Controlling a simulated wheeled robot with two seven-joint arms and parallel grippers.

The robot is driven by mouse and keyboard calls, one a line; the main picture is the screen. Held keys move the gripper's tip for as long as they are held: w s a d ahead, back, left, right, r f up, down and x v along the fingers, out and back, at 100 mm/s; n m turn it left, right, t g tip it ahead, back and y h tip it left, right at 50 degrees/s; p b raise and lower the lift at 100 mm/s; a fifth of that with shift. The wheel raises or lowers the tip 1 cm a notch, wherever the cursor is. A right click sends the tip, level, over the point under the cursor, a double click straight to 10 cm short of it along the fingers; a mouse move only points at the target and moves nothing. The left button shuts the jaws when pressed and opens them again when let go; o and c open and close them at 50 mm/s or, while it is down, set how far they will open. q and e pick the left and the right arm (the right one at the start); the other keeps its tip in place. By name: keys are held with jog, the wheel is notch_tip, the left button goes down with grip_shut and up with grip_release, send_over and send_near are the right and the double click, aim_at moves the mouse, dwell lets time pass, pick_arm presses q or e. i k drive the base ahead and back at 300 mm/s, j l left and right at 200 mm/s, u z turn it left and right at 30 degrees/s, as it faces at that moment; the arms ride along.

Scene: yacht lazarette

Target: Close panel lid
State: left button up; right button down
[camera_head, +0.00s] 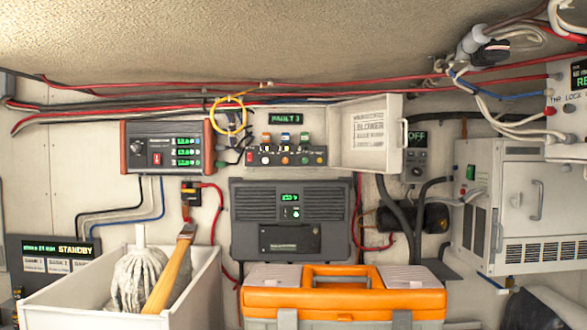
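The panel lid (378,128) is a cream-white cover with printed lines of text, including "BLOWER", on its face. It stands swung open to the right of the switch panel (287,157) on the back wall. The panel is uncovered and shows a row of small coloured buttons and switches. A small green display (286,118) reading "FAULT 3" sits above the switches. The lid's free right edge stands out from the wall, close to the box with the "OFF" display (415,139). Neither of my grippers is in view.
An orange toolbox (343,296) stands below at the front. A white bin (68,300) with a mop (140,274) and a wooden handle is at lower left. A dark grey unit (290,217) hangs under the panel. Red and black cables (330,89) run above; a white cabinet (510,205) is at right.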

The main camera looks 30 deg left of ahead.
aim_at(365, 134)
jog(key=u, duration=1.05)
jog(key=l+z, duration=0.2)
jog(key=l, duration=0.3)
jog(key=i+l+z, duration=0.15)
jog(key=l, duration=0.3)
jog(key=l+z, duration=0.2)
jog(key=l, duration=0.3)
jog(key=i+l+z, duration=0.15)
jog(key=l, duration=0.3)
